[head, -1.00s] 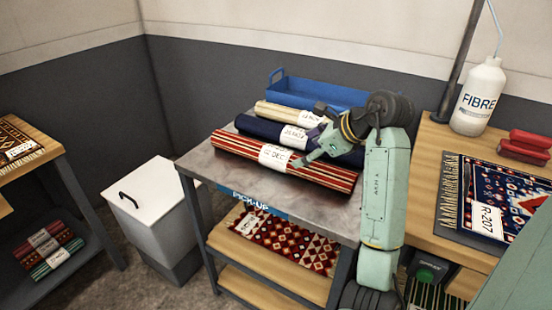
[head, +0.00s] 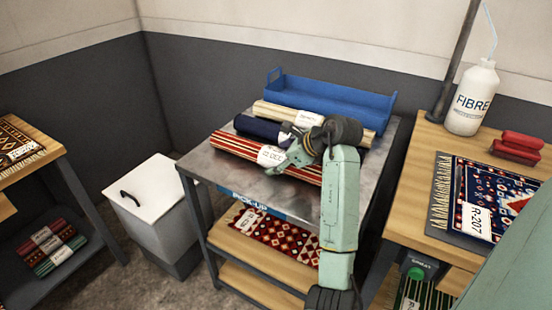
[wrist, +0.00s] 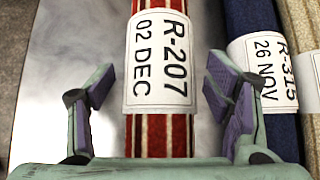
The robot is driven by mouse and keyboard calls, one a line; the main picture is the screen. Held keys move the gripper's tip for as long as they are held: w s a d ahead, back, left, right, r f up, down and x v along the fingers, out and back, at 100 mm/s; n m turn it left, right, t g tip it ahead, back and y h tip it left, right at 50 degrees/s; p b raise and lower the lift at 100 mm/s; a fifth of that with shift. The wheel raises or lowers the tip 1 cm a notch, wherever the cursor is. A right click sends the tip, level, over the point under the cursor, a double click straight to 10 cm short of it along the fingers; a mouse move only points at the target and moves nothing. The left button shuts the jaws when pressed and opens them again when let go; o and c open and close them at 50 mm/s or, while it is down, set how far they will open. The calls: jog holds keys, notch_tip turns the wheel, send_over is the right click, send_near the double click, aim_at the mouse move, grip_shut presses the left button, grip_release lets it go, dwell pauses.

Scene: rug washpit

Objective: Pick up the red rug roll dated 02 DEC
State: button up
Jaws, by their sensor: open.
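The red striped rug roll (head: 233,146) lies at the front of the metal table top (head: 222,171). Its white label reads R-207, 02 DEC in the wrist view, where the roll (wrist: 160,135) runs between my fingers. My gripper (wrist: 163,92) is open, with one purple-padded finger on each side of the roll and space between each finger and the roll. In the head view my gripper (head: 288,158) is at the label and hides part of the roll. I cannot tell whether the fingers reach below the roll's top.
A navy roll (wrist: 254,60) labelled R-315, 26 NOV lies close beside the right finger. A cream roll (head: 270,110) and a blue tray (head: 330,97) lie behind. A wooden bench (head: 408,195) with a fibre bottle (head: 472,100) stands at right.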

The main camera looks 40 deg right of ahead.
jog(key=shift+c, duration=0.4)
jog(key=c, duration=1.6)
